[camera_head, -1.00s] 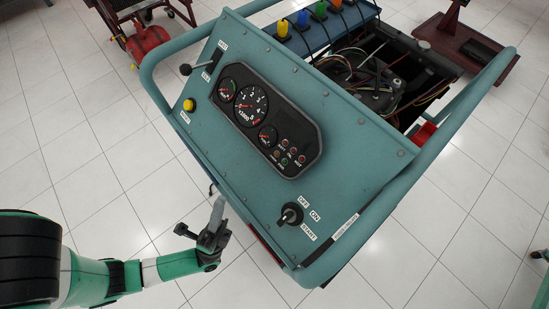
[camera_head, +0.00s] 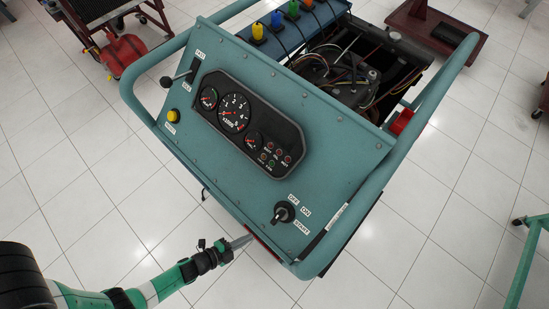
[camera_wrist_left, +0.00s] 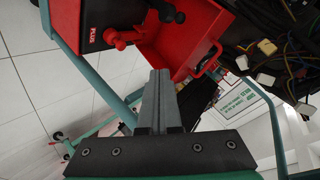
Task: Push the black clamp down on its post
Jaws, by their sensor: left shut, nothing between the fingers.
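A red clamp (camera_wrist_left: 120,38) lies near the PLUS label on a black surface (camera_wrist_left: 92,14). My left gripper (camera_head: 243,241) is near the trainer's lower front edge in the head view. Its fingers also show in the left wrist view (camera_wrist_left: 159,88), shut and empty, below and apart from the black clamp. The clamps are hidden in the head view. My right gripper is out of view.
The teal control panel (camera_head: 232,150) and its tube frame (camera_head: 140,70) stand above and beside my left gripper. A red tray (camera_wrist_left: 190,38) and loose wires (camera_wrist_left: 282,50) are close ahead of the fingers. White floor (camera_head: 90,200) is free at left.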

